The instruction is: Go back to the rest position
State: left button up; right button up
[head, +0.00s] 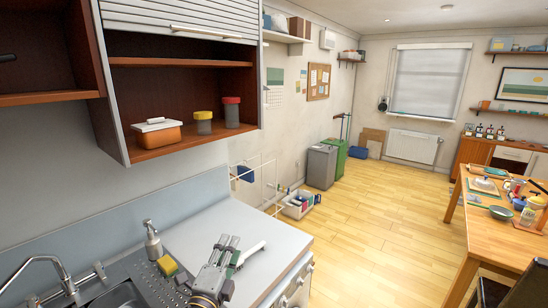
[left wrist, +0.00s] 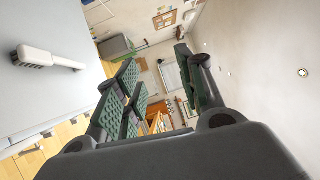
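My left gripper (head: 229,243) is above the grey counter (head: 205,227), right of the sink, with its fingers pointing away into the room. In the left wrist view the gripper (left wrist: 160,85) has its green-padded fingers spread apart with nothing between them. A white brush (head: 251,252) lies on the counter just right of the gripper in the head view. The brush also shows in the left wrist view (left wrist: 48,60), outside the fingers. My right gripper is in neither view.
A soap dispenser (head: 152,240), a yellow sponge (head: 167,266) and a faucet (head: 45,265) stand by the sink at lower left. An open wall cabinet (head: 185,85) hangs above. A wooden table (head: 480,238) with several items is at right. The floor between is clear.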

pick_arm(q)
jog(key=s+a+f+n+g+y, duration=0.3)
jog(key=a+f+n, duration=0.1)
jog(key=f+n, duration=0.25)
jog(key=s+a+f+n+g+y, duration=0.25)
jog(key=a+f+n+g, duration=0.2)
jog(key=f, duration=0.25)
jog(key=s+a+f+n+g+h, duration=0.1)
jog(key=s+f+n+g, duration=0.4)
jog(key=s, duration=0.4)
jog(key=s+a+f+n+g+h, duration=0.1)
jog(key=s+f+n+g, duration=0.2)
jog(key=s+f, duration=0.45)
jog(key=s+f+b, duration=0.1)
jog(key=s+f, duration=0.1)
jog(key=f, duration=1.5)
jog(key=s+f+b, duration=0.1)
jog(key=s+f, duration=0.1)
jog(key=f, duration=1.4)
jog(key=s+a+f+g+b, duration=0.1)
jog(key=s+a+f, duration=0.1)
jog(key=s+f, duration=0.9)
jog(key=s+a+f+g+b, duration=0.1)
jog(key=s+f, duration=1)
jog(key=shift+a+m, duration=0.3)
jog(key=shift+a, duration=0.1)
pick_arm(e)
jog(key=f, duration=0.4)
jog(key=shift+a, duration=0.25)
